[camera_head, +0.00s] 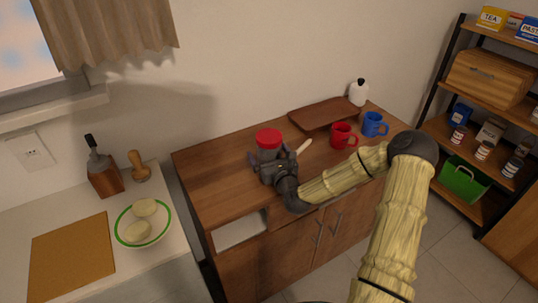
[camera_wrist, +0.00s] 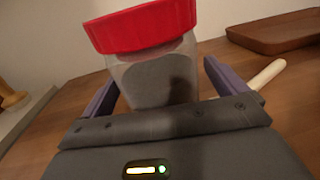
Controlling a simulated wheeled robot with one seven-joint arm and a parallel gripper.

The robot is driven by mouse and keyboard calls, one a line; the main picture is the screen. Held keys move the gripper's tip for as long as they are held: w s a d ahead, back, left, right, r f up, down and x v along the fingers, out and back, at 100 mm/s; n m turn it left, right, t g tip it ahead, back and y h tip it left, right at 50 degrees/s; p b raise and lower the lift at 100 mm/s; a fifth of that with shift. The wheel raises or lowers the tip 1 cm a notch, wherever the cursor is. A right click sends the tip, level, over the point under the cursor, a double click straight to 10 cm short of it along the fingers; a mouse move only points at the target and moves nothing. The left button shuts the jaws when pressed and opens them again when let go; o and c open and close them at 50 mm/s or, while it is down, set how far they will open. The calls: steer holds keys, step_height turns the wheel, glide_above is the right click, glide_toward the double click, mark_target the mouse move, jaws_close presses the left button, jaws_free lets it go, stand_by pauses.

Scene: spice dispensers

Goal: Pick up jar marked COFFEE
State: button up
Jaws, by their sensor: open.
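A clear jar with a red lid (camera_head: 268,138) stands on the wooden cabinet top, near its left part. In the wrist view the jar (camera_wrist: 152,75) stands between the two purple fingers, slightly tilted in the picture. Its contents look grey; no COFFEE marking can be read in either view. My gripper (camera_head: 272,160) is low at the cabinet top, on the near side of the jar. In the wrist view its fingers (camera_wrist: 157,88) are spread on both sides of the jar body, with a gap visible on the right side.
A pale wooden handle (camera_head: 303,147) lies just right of the jar, close to my right finger. A brown tray (camera_head: 322,113), red mug (camera_head: 342,136), blue mug (camera_head: 374,124) and white bottle (camera_head: 358,92) stand farther right. The cabinet top left of the jar is clear.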

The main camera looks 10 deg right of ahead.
mark_target(269, 135)
steer(key=c, duration=1.4)
steer(key=shift+c, duration=0.2)
steer(key=shift+r, duration=0.15)
step_height(269, 135, up, 10)
steer(key=shift+f+p, duration=0.1)
steer(key=shift+p, duration=0.3)
